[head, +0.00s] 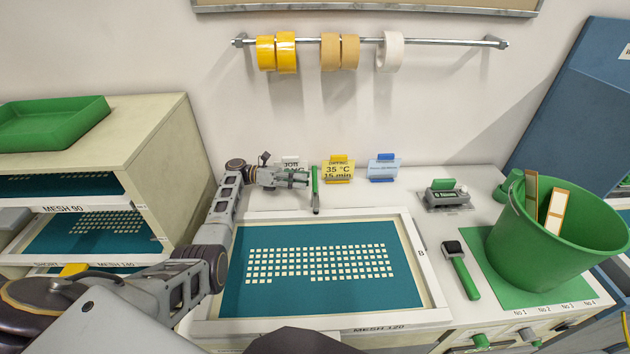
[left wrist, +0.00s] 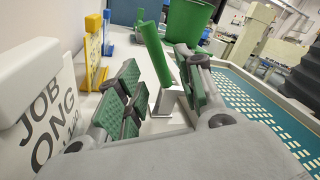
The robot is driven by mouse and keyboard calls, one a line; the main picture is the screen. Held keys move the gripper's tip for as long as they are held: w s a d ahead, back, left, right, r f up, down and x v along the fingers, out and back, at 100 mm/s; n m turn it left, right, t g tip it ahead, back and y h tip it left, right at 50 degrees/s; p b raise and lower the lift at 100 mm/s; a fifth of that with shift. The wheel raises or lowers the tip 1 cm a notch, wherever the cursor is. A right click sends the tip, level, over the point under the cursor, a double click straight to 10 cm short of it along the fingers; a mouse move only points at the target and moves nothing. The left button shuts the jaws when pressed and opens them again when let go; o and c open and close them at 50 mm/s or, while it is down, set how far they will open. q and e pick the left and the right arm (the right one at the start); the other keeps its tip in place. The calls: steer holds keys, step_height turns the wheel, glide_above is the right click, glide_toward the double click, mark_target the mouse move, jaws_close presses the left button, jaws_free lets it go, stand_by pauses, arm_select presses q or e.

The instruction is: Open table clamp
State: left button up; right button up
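The table clamp has an upright green handle (head: 315,182) and stands at the back edge of the screen frame in the head view. In the left wrist view its green handle (left wrist: 153,50) leans up and left, above a light grey bracket (left wrist: 170,103). My left gripper (head: 303,180) is at the clamp, reaching in from its left. In the left wrist view the left gripper (left wrist: 160,72) is open, with green-padded fingers on either side of the clamp. I cannot tell whether a pad touches it. My right gripper is not in view.
A teal mesh screen in a white frame (head: 432,270) lies in front of the clamp. Sign cards, including a yellow one (head: 338,170), stand behind. A green-handled tool (head: 461,270) and green bucket (head: 540,235) are at right. A shelf cabinet (head: 165,140) stands left.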

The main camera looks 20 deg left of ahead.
mark_target(315, 182)
arm_select(q)
steer(key=shift+p+x, duration=0.3)
steer(key=shift+x, duration=2.25)
jaws_close()
